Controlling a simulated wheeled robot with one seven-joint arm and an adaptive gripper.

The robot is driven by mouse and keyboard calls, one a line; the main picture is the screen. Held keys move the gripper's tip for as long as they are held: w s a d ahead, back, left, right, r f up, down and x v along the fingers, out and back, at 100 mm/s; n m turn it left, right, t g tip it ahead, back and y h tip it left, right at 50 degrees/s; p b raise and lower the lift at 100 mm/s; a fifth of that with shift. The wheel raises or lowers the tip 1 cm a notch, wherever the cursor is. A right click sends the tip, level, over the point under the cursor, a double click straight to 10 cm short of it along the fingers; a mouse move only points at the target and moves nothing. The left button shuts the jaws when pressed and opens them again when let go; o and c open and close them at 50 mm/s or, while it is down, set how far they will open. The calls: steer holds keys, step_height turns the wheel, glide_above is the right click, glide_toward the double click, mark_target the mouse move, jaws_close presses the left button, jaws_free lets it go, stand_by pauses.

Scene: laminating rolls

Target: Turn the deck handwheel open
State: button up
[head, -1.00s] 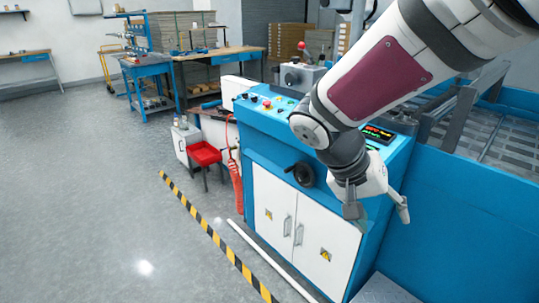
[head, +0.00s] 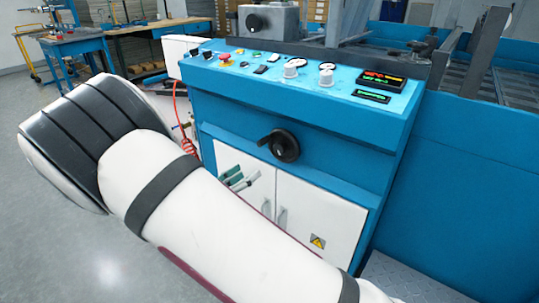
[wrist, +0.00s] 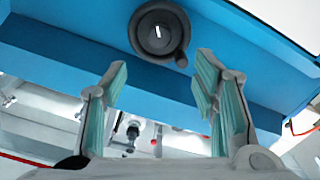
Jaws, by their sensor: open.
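A black round handwheel (head: 284,145) with a small crank knob is on the blue front panel of the machine, above the white cabinet doors. A black handwheel also shows on a blue panel in the wrist view (wrist: 158,35), beyond my fingertips. A second dark wheel or knob (head: 254,22) is on the grey box on top of the machine. I cannot tell from the pictures which one is the deck handwheel. My gripper (wrist: 161,75) is open and empty, apart from the wheel. In the head view my arm hides most of it; the finger pads (head: 241,181) show below and left of the front handwheel.
The blue control console (head: 300,75) carries buttons, white knobs and a lit display (head: 382,79). White cabinet doors (head: 295,210) with handles are below. Open grey floor (head: 40,180) lies to the left.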

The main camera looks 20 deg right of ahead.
mark_target(278, 150)
steer(key=b+x, duration=0.2)
steer(key=x, duration=1.1)
steer(key=shift+w+d, duration=0.25)
steer(key=shift+d, duration=0.05)
steer(key=c, duration=1.2)
